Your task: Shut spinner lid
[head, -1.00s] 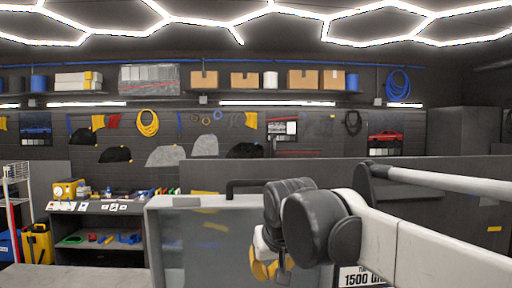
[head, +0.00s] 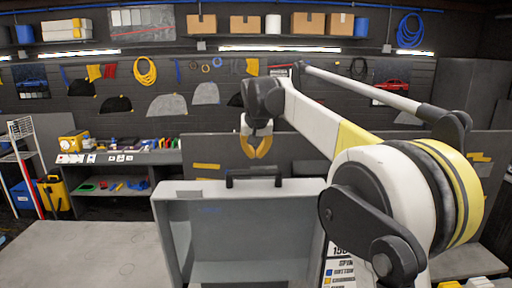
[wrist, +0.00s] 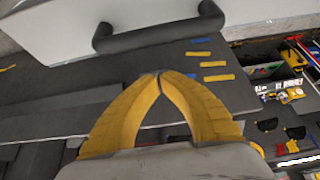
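The spinner lid (head: 250,225) is a grey, shallow, box-like panel standing raised, its hollow side towards the head camera. A black bar handle (head: 253,180) sits at its top edge. In the head view, my gripper (head: 257,157) with yellow fingers hangs just above the handle, apart from it. In the wrist view, the fingertips (wrist: 160,76) meet with nothing between them, and the handle (wrist: 155,30) lies beyond them on the pale lid (wrist: 65,25). The spinner's lower body is mostly out of view.
A lettered sign (head: 338,268) is partly hidden by my arm, right of the lid. A bare grey worktop (head: 85,255) lies left. Dark panels (head: 208,150) stand behind the lid. A shelf bench with tools (head: 115,170) stands further back left.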

